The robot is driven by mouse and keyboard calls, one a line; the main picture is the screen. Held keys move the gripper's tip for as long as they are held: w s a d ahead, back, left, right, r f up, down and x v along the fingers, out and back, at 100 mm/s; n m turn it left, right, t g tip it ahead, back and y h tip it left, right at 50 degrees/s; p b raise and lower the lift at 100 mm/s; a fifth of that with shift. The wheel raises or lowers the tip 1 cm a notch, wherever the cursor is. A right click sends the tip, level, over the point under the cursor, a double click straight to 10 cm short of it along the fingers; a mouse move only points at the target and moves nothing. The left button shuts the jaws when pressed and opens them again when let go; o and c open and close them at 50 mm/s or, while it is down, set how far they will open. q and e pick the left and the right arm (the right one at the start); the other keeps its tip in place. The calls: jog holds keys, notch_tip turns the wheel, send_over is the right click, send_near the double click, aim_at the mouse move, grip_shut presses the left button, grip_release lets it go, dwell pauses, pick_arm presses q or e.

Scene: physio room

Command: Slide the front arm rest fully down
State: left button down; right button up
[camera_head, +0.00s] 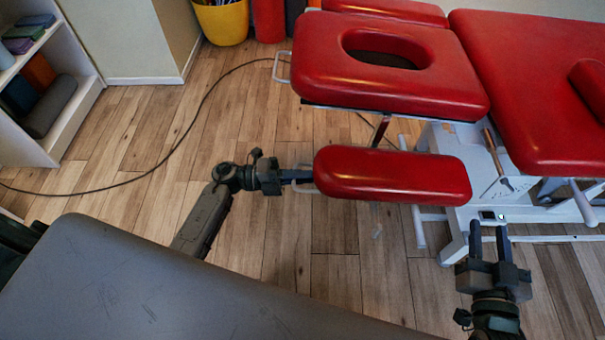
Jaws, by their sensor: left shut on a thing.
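The front arm rest (395,176) is a long red padded cushion beside the near edge of the treatment table's red head section (440,90). It sits lower than the head section. My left gripper (302,182) is at its left end, shut on the thin metal handle (304,165) there. The fingers partly hide the handle. My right gripper (489,228) is below and right of the arm rest, apart from it. Its two fingers are spread with nothing between them.
The far arm rest (385,10) lies behind the head section. White table legs (455,240) stand right of the front arm rest, close to my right gripper. A cable (180,145) crosses the wooden floor. A shelf (50,130) and yellow bin (222,22) stand at left and back.

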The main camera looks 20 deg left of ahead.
pick_arm(q)
jog(key=shift+s+a+f, duration=0.1)
jog(key=shift+f, duration=0.45)
pick_arm(e)
jog(key=shift+w+d+r+t, duration=0.15)
jog(key=shift+r+t, duration=0.4)
jog(key=shift+r, duration=0.45)
jog(key=shift+w+r+t, duration=0.15)
jog(key=shift+r+t, duration=0.4)
jog(key=shift+r, duration=0.4)
pick_arm(q)
jog(key=c, duration=1.5)
grip_release()
jog(key=shift+f, duration=0.1)
pick_arm(e)
jog(key=shift+w+f, duration=0.1)
pick_arm(q)
jog(key=v, duration=1)
jog(key=shift+a+b, duration=0.3)
jog(key=shift+a, duration=0.1)
pick_arm(e)
jog(key=shift+w+r+t, duration=0.1)
jog(key=shift+r+t, duration=0.4)
jog(key=shift+r, duration=0.45)
jog(key=shift+f, duration=0.2)
